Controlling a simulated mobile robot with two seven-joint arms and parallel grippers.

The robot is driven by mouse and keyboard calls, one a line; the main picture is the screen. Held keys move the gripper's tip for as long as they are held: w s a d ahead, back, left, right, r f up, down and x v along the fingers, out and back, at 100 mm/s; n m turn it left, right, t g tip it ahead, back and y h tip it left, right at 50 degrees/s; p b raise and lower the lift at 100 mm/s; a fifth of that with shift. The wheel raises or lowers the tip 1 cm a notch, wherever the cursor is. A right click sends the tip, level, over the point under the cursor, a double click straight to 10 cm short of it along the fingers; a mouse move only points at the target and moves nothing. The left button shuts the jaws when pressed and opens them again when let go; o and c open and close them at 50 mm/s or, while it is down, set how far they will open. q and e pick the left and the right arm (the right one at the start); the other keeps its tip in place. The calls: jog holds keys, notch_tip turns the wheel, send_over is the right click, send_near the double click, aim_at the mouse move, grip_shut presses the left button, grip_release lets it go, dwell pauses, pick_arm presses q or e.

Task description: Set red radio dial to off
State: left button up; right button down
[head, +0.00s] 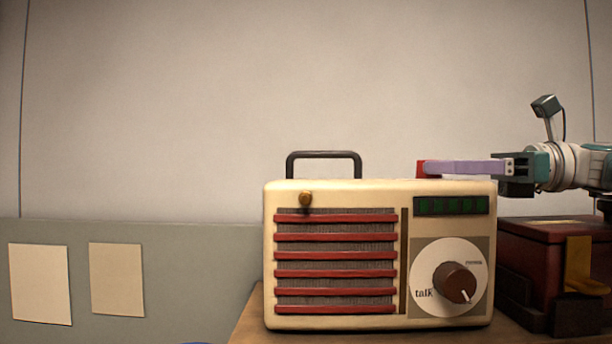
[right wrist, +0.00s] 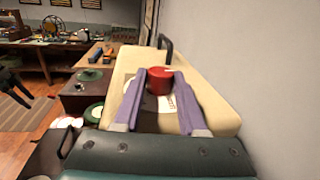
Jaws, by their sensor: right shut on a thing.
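A cream radio (head: 385,188) with red slats stands on a wooden table. A red dial (right wrist: 159,80) sits on the radio's top, above a white label whose lettering I cannot read. Its red edge also shows in the head view (head: 421,168). My right gripper (right wrist: 160,84) comes in from the right, with its purple fingers over the radio's top and shut on the red dial. The dial's pointer and setting are hidden. A brown knob (head: 455,283) with a white mark sits on the radio's front, on a white plate reading "talk" at left. My left gripper is out of view.
A dark carrying handle (head: 324,154) rises from the radio's top, left of the dial. A dark red box (head: 540,240) stands close to the radio's right side. A plain wall (head: 200,100) is behind.

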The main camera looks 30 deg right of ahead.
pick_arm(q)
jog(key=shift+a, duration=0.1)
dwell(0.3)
pick_arm(e)
jog(key=shift+c, duration=2.3)
grip_release()
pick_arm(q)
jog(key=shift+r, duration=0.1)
